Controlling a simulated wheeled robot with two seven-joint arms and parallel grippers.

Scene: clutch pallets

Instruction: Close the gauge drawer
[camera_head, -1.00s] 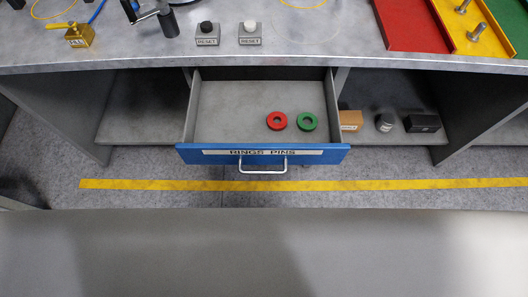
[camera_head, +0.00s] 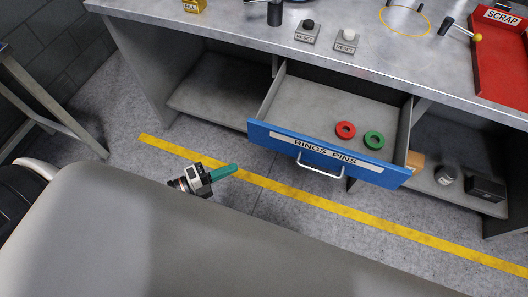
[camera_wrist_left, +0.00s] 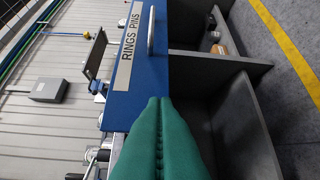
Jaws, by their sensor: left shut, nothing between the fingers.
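The gauge drawer (camera_head: 330,153) has a blue front labelled "RINGS PINS" and stands pulled out under the bench. Its metal handle (camera_head: 320,171) is on the front face. A red ring (camera_head: 345,130) and a green ring (camera_head: 374,140) lie inside. My left gripper (camera_head: 234,168) has green fingers, is shut and empty, and is left of the drawer front, apart from it in the head view. In the left wrist view the shut fingertips (camera_wrist_left: 159,100) overlap the edge of the blue front (camera_wrist_left: 135,75); contact cannot be told. My right gripper is not in view.
The right-hand shelf (camera_head: 440,184) holds small blocks. A yellow floor line (camera_head: 370,220) runs before the bench; the floor there is clear.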

